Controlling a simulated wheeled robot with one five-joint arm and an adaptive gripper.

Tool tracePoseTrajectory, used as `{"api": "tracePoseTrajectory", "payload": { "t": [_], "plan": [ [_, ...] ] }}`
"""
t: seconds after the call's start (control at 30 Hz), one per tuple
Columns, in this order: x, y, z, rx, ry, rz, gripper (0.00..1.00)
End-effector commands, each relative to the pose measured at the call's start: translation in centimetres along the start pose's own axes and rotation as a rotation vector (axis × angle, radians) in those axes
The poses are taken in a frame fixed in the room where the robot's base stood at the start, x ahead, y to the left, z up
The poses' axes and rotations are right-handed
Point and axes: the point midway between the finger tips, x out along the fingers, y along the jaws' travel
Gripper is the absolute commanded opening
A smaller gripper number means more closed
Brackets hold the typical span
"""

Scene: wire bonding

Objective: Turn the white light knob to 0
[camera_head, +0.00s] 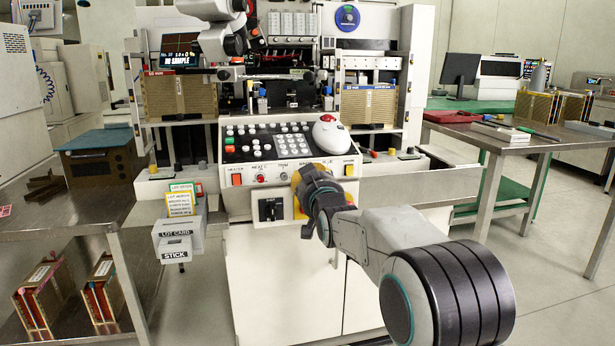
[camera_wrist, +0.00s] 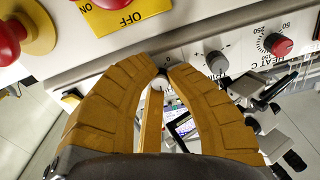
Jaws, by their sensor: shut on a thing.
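The white light knob (camera_wrist: 160,83) shows in the wrist view between the tips of my yellow fingers. A printed 0 on the panel shows just above the fingertips. My gripper (camera_wrist: 161,72) is shut on this knob. The knob's pointer and exact setting are hidden by the fingers. In the head view my gripper (camera_head: 298,182) is at the front face of the machine's control panel, right of the row of small knobs, and the white knob is hidden behind it.
A grey knob (camera_wrist: 217,63) and a red heat knob (camera_wrist: 277,44) sit beside the held knob. A yellow OFF plate (camera_wrist: 122,12) and a red button (camera_wrist: 10,42) are nearby. A trackball (camera_head: 330,134) tops the console. A lot card box (camera_head: 178,238) hangs left.

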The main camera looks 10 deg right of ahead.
Motion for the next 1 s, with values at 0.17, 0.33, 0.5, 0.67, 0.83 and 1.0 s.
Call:
{"api": "tracePoseTrajectory", "payload": {
  "t": [0.17, 0.33, 0.5, 0.67, 0.83, 1.0],
  "plan": [
    [0.04, -0.01, 0.16, -0.109, -0.003, 0.000, 0.00],
    [0.04, 0.00, 0.18, -0.262, -0.003, 0.000, 0.00],
    [0.04, 0.02, 0.19, -0.424, -0.004, 0.000, 0.00],
    [0.05, 0.04, 0.19, -0.576, -0.004, -0.001, 0.00],
    [0.05, 0.06, 0.20, -0.737, -0.005, -0.001, 0.00],
    [0.05, 0.08, 0.19, -0.898, -0.005, -0.001, 0.00]
  ]
}}
